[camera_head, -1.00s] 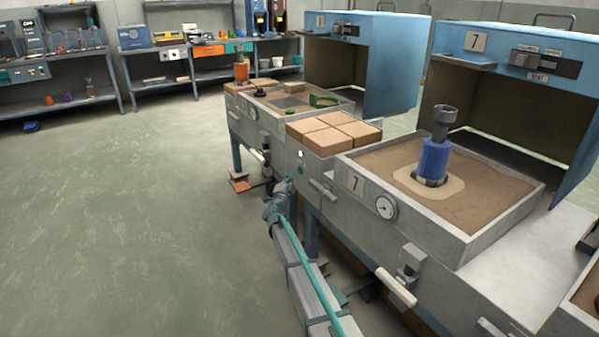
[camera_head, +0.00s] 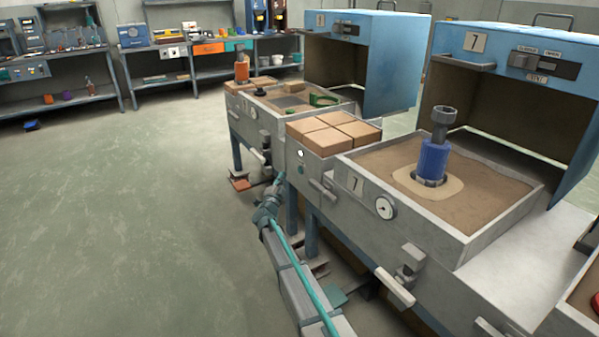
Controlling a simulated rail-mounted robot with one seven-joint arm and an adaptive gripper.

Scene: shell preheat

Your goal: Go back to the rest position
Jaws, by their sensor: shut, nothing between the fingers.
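My gripper (camera_head: 278,184) is at the far end of my grey arm with the teal hose, left of the front of the sand stations. It is small in the picture, shut and empty, in the air beside the bench legs and apart from the things on the bench. A blue cylinder with a dark grey top (camera_head: 434,158) stands upright in the sand tray (camera_head: 505,228) of station 7. A pale patch of sand surrounds its base.
Brown blocks (camera_head: 333,133) sit between the two stations. Station 7's blue hood (camera_head: 563,60) is open toward the tray. A pale handle (camera_head: 395,287) and a gauge (camera_head: 385,207) project from the front. An orange cylinder (camera_head: 242,69) stands at the far station.

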